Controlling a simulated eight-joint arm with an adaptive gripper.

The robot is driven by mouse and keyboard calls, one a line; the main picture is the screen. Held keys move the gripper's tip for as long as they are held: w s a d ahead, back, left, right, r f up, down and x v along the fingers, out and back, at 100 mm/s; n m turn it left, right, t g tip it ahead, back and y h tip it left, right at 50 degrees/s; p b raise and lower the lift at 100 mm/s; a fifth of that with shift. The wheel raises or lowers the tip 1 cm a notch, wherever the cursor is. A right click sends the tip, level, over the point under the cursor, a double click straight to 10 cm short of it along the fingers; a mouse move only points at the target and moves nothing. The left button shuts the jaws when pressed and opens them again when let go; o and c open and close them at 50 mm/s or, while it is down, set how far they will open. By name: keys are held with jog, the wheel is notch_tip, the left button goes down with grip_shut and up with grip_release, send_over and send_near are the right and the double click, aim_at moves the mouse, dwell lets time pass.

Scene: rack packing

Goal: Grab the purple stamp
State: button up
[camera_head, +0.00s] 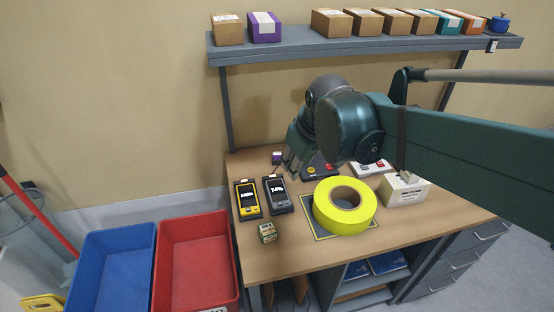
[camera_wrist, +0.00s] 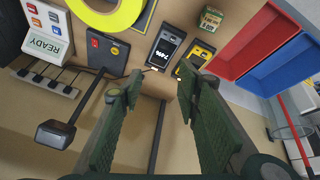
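A small purple block with a dark top, which looks like the purple stamp (camera_head: 276,157), stands at the back left of the wooden desk in the head view. My gripper (camera_head: 291,164) is low over the desk just to the right of it. In the wrist view my gripper (camera_wrist: 158,82) has its two green fingers spread apart with nothing between them. I cannot make out the stamp in the wrist view; a finger may hide it.
A yellow handheld device (camera_head: 247,199) and a dark one (camera_head: 278,194) lie in front of my gripper. A yellow tape roll (camera_head: 328,217) and small green box (camera_head: 267,232) sit nearer. Red (camera_head: 196,262) and blue (camera_head: 112,266) bins stand left. A shelf (camera_head: 300,45) with boxes hangs above.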

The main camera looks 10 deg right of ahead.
jog(key=w+a+f+n+g, duration=0.1)
jog(key=w+f+n, duration=0.15)
jog(key=w, duration=0.75)
jog(key=n+g+p, duration=0.4)
jog(key=n, duration=0.5)
send_near(277, 153)
jog(key=f, duration=0.6)
jog(key=shift+s+a+f, duration=0.2)
jog(key=shift+w+d+f, duration=0.25)
jog(key=shift+w+f, duration=0.05)
jog(key=shift+f, duration=0.25)
jog(key=shift+f, duration=2.5)
jog(key=c, duration=1)
